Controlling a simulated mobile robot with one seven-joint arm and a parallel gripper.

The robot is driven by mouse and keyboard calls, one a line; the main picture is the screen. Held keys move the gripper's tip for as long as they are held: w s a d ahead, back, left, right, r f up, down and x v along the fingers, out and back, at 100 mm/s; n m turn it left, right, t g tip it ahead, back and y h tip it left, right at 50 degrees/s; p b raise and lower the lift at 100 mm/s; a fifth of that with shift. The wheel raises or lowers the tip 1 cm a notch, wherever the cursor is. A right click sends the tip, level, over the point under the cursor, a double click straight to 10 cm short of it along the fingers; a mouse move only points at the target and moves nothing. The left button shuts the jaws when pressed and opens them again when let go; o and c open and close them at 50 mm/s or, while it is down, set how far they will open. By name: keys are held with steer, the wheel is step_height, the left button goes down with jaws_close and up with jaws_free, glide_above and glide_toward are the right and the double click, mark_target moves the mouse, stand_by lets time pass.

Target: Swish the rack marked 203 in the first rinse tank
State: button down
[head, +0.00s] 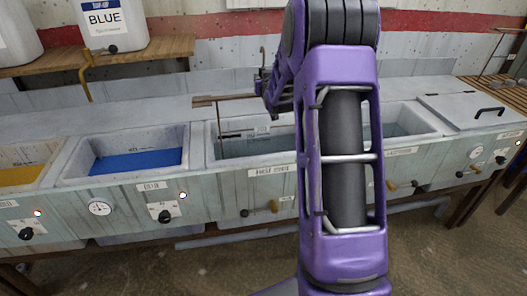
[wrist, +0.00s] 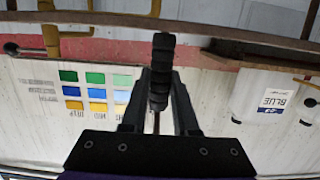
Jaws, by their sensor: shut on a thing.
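My gripper (head: 268,88) is above the back left part of the first rinse tank, partly hidden by my own arm. In the wrist view my gripper (wrist: 160,105) is shut on a dark ribbed grip (wrist: 160,65). In the head view a brown bar (head: 222,98) runs left from my gripper, with a thin rod (head: 218,125) dropping from it into the tank. This looks like the rack; a small tag (head: 262,130) shows below, too small to read surely. The first rinse tank (head: 240,162) holds greyish liquid. How deep the rack sits is unclear.
The blue dye tank (head: 135,163) is left of the rinse tank, and a yellow one (head: 20,175) is further left. Another tank (head: 410,125) and a closed lid (head: 470,110) are to the right. A container marked BLUE (head: 112,25) stands on a wooden shelf (head: 165,47) behind.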

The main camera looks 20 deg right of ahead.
steer(key=shift+s+r, duration=0.1)
stand_by(0.3)
steer(key=shift+s+a, duration=0.2)
steer(key=shift+s, duration=0.5)
steer(key=shift+w, duration=0.15)
steer(key=shift+r+x, duration=0.1)
steer(key=shift+x, duration=0.65)
steer(key=shift+r+x, duration=0.15)
steer(key=shift+x, duration=0.55)
steer(key=shift+r, duration=0.1)
stand_by(1.6)
steer(key=r+p, duration=0.2)
steer(key=r, duration=0.4)
steer(key=s+r+p, duration=0.1)
steer(key=r+p, duration=0.2)
steer(key=r, duration=0.2)
steer(key=s+r+p, duration=0.1)
steer(key=r+p, duration=0.1)
steer(key=r, duration=0.4)
steer(key=shift+a+r, duration=0.15)
steer(key=shift+r, duration=0.25)
